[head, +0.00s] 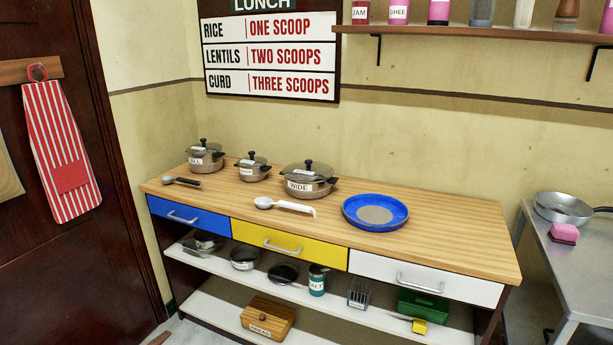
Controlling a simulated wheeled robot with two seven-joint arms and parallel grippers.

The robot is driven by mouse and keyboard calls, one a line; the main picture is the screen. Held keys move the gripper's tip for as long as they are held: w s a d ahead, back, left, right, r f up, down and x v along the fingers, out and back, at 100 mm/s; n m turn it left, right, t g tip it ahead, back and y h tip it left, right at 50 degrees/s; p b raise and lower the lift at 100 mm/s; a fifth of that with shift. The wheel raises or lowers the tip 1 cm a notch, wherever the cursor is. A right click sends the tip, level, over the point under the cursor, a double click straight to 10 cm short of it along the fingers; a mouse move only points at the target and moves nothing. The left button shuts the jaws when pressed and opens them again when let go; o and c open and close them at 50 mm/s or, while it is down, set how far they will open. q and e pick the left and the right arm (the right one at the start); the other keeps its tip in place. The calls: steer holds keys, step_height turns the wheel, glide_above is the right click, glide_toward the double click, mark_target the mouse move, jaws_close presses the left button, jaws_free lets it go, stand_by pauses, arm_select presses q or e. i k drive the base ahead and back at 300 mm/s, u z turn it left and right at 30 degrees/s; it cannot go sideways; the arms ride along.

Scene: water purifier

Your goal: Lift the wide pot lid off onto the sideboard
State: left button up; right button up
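The wide pot (306,188) is metal with a white label reading "WIDE". It stands on the wooden sideboard (452,228) near the back edge, in the middle. Its lid (309,171), with a dark knob, sits on top of the pot. Neither of my grippers shows in the head view.
Two smaller lidded pots (205,157) (252,170) stand to the left. A dark-handled ladle (181,181), a white-handled ladle (285,207) and a blue plate (375,212) lie on the sideboard. Its right end is clear. A metal table (585,262) with a pan (562,207) stands right.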

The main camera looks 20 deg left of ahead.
mark_target(306, 170)
steer(key=k, duration=1.2)
steer(key=u, duration=0.85)
steer(key=i, duration=0.9)
steer(key=u, duration=0.45)
steer(key=i, duration=1)
steer(key=z, duration=1.2)
steer(key=i, duration=0.65)
steer(key=z, duration=0.7)
